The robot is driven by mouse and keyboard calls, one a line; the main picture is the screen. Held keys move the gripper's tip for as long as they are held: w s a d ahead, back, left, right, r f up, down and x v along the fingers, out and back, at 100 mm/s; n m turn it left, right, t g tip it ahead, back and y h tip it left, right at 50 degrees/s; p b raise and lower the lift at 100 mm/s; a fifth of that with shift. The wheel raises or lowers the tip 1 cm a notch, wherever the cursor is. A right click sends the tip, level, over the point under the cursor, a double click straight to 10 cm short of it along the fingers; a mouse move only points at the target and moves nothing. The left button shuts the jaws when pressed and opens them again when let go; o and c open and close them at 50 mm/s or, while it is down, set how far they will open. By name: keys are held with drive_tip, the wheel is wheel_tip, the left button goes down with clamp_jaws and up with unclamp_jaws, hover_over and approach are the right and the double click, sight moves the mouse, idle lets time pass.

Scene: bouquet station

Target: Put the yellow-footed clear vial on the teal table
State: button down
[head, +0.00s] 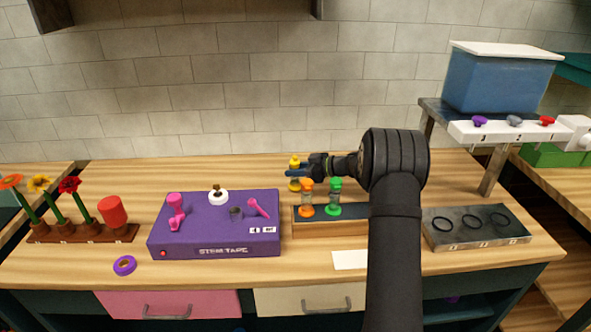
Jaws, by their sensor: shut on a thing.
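My gripper (300,173) is shut on the yellow-footed clear vial (294,184), at the left of the arm and above the back left end of a wooden rack. The vial is upright, with yellow at its top and bottom; the fingers hide part of its middle. A teal flat surface (574,66) shows at the far right edge, cut off by the frame. I cannot tell for sure that it is the teal table.
An orange vial (307,198) and a green vial (335,197) stand in the wooden rack (325,228). A purple stem tape box (215,232) is to the left. A grey tray with rings (476,242) and a shelf with a blue bin (498,80) are to the right.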

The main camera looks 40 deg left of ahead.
drive_tip(key=shift+f, duration=0.45)
drive_tip(key=c, duration=1.1)
unclamp_jaws()
drive_tip(key=shift+f, duration=0.15)
drive_tip(key=shift+o, duration=0.2)
drive_tip(key=shift+w+d, duration=0.2)
drive_tip(key=shift+d, duration=0.1)
drive_tip(key=v, duration=0.2)
drive_tip(key=shift+w+d+r, duration=0.15)
drive_tip(key=shift+d+r, duration=0.15)
wheel_tip(320, 180, up, 7)
drive_tip(key=shift+a, duration=0.2)
drive_tip(key=shift+f, duration=0.15)
